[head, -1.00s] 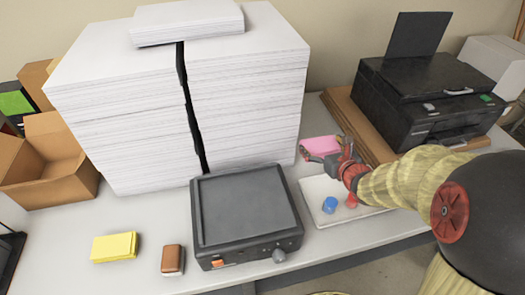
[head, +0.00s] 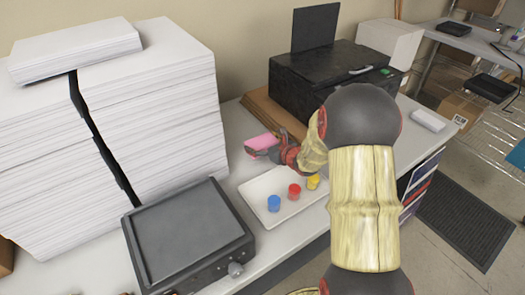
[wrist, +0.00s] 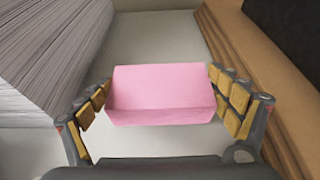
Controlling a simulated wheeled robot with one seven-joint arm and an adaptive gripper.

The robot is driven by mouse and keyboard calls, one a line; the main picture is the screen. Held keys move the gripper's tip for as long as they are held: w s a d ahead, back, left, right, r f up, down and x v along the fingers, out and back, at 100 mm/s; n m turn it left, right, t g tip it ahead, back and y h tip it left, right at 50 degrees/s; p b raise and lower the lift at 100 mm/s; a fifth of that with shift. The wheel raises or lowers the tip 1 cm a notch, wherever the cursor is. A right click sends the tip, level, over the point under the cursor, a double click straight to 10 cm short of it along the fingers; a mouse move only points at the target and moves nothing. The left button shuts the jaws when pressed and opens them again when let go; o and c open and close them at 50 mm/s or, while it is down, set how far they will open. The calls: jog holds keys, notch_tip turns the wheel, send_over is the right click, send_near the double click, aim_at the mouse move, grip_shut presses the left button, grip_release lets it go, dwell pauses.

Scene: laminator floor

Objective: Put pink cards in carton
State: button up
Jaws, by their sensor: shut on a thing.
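The pink cards (head: 262,142) are a small pink block behind the white tray, right of the paper stacks. In the wrist view the pink cards (wrist: 162,95) sit between the two padded fingers. My gripper (head: 264,152) is shut on them, one finger at each end; it also shows in the wrist view (wrist: 162,100). I cannot tell whether the cards touch the table or are slightly raised. Only a brown sliver (head: 5,256), perhaps the open carton, shows at the left edge of the head view.
Tall white paper stacks (head: 165,110) stand left of my gripper. A black printer (head: 325,85) and flat brown cardboard (head: 268,112) are behind and right. The white tray (head: 257,190) holds blue, red and yellow pots. A dark laminator-like machine (head: 185,235) stands in front.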

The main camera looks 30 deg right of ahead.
jog(key=shift+w+d+f, duration=0.2)
jog(key=shift+d+f, duration=0.1)
jog(key=shift+f, duration=0.05)
jog(key=shift+f+b, duration=0.7)
jog(key=shift+f, duration=0.8)
jog(key=shift+f, duration=0.15)
jog(key=o, duration=1.1)
jog(key=shift+o, duration=0.2)
